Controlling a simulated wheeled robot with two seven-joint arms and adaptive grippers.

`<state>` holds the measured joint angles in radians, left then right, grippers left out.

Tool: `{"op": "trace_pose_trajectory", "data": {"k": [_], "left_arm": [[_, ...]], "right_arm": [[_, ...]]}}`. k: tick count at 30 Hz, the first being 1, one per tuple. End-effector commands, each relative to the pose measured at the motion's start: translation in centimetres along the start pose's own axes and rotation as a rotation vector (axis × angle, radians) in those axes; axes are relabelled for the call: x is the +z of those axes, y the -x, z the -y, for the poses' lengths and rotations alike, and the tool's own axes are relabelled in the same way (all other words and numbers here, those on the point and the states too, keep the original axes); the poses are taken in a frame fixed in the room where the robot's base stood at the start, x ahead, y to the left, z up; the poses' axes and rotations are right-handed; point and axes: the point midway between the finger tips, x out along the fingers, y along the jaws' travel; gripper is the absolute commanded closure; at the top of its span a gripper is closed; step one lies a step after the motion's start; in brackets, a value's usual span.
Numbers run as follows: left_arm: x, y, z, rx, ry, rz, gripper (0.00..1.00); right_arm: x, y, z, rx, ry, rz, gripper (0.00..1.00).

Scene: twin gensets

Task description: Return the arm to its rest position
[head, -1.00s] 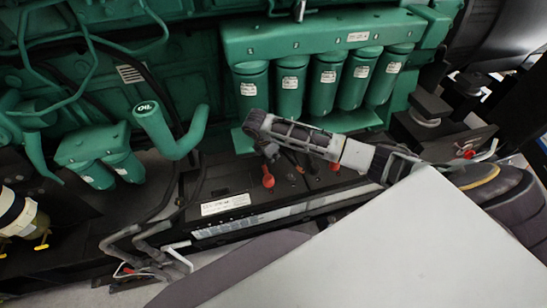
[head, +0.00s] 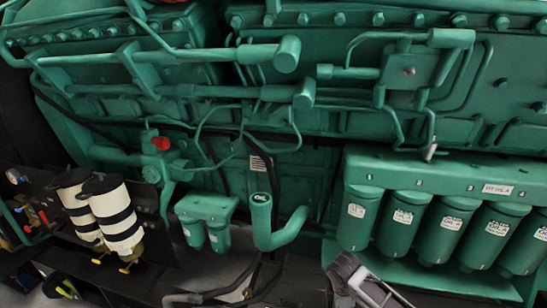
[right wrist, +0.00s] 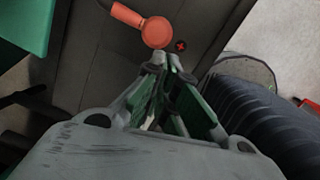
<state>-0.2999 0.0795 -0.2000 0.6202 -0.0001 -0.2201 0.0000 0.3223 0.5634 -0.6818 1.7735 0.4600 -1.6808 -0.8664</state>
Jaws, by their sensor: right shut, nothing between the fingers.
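My right arm shows only in part at the bottom edge of the head view, a grey link end (head: 345,272) just below the leftmost green filter. My right gripper (right wrist: 168,62) is in the right wrist view, with its green and grey fingers drawn together at the tips and nothing between them. The fingertips appear just below an orange-red terminal cap (right wrist: 155,32) on a dark battery top (right wrist: 110,70). I cannot tell whether they touch it. My left arm and gripper are not in view.
The green engine (head: 215,110) with its pipes fills the head view. Several green filters (head: 408,225) hang at the right. A green oil filler pipe (head: 265,225) stands left of my arm. White-and-black canisters (head: 118,222) are at far left. Dark ribbed hose (right wrist: 265,115) lies right of my gripper.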

Motion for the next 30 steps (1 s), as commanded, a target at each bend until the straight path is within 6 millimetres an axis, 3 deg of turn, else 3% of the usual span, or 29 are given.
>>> {"op": "trace_pose_trajectory", "data": {"k": [6,15,23,30], "left_arm": [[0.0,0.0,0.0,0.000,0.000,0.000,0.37],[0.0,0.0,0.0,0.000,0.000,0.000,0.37],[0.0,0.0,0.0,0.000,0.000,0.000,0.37],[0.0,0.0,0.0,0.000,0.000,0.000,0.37]], "right_arm": [[-3.2,0.7,2.8,0.019,-0.121,-0.081,1.00],[-5.7,2.3,6.0,0.035,-0.325,-0.180,1.00],[-6.3,3.8,8.4,0.038,-0.529,-0.248,1.00],[-5.6,5.1,10.5,0.038,-0.736,-0.292,1.00]]}}
